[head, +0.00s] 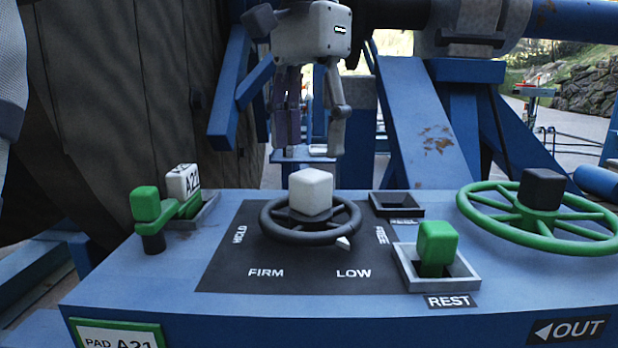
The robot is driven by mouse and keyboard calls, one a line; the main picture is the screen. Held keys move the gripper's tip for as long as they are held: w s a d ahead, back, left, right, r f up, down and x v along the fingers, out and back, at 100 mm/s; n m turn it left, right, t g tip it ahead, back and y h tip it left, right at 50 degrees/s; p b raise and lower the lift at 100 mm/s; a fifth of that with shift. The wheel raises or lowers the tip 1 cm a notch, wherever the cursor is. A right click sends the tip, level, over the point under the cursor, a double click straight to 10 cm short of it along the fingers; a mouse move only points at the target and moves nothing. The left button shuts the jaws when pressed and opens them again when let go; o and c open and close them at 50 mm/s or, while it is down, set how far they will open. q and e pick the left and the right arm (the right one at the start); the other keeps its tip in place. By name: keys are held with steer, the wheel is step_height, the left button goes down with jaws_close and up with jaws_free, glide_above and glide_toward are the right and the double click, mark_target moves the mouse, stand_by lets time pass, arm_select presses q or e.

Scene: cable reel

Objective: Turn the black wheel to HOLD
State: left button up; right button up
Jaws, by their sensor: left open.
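The black wheel (268,227) lies flat on a dark dial plate (222,262) in the middle of the blue console, with a white cube (311,188) on its hub. The plate reads HOLD at left, FIRM at front left, LOW at front right and FREE at right. A white pointer (344,243) shows under the wheel's front-right rim, between LOW and FREE. My left gripper (307,150) hangs fingers down above and behind the white cube. It is open and empty, apart from the wheel. My right gripper is not in view.
A green wheel (485,213) with a black cube is at right. A green knob (437,243) stands in the REST socket at front right. An empty square socket (397,204) is behind it. A green lever and a white A21 block (183,182) stand at left. A large reel (120,90) rises behind.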

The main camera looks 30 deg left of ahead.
mark_target(310, 173)
arm_select(q)
step_height(310, 173, down, 6)
steer(key=shift+f, duration=0.25)
steer(key=shift+w, duration=0.1)
jaws_close()
